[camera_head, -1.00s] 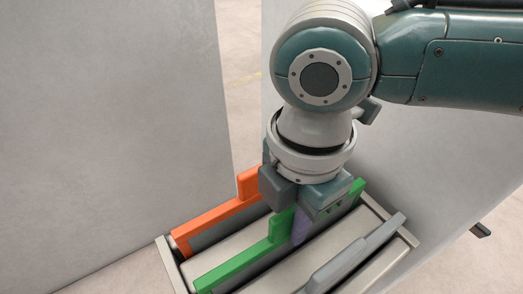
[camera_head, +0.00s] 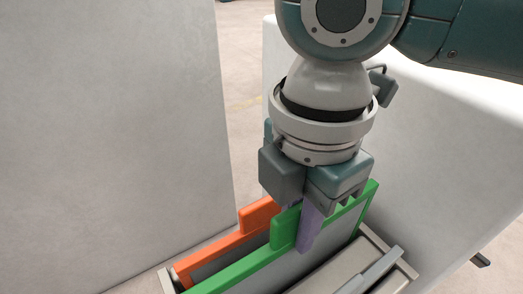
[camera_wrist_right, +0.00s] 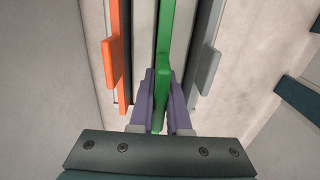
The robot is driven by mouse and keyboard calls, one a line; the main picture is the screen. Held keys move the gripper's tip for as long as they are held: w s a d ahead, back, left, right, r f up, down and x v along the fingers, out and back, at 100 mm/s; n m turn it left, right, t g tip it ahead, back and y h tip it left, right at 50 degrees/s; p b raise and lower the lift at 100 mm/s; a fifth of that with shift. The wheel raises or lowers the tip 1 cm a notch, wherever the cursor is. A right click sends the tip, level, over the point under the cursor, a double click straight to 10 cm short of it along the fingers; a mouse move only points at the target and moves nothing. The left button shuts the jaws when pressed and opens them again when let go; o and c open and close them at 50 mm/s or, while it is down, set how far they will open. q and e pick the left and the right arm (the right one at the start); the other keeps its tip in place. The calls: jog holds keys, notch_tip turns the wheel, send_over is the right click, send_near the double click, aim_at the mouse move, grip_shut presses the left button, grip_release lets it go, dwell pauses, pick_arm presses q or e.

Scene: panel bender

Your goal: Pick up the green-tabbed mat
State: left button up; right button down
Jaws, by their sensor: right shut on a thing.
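The green-tabbed mat (camera_head: 237,271) has a green top edge with a raised tab and a grey panel below it. It stands upright in the head view, raised partly out of the rack. My right gripper (camera_head: 308,232) is shut on its green tab from above. In the right wrist view, the purple fingers of my right gripper (camera_wrist_right: 160,100) sit on both sides of the green tab (camera_wrist_right: 163,88). The mat's lower part is hidden by the rack. My left gripper is not in view.
An orange-tabbed mat (camera_head: 225,242) stands to the left in the rack (camera_head: 375,240), and a grey-tabbed mat (camera_head: 370,275) to the right. A large grey panel (camera_head: 110,140) rises on the left and a white one (camera_head: 460,150) on the right.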

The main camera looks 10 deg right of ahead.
notch_tip(320, 180, up, 21)
jog(key=p, duration=0.3)
jog(key=shift+p, duration=0.3)
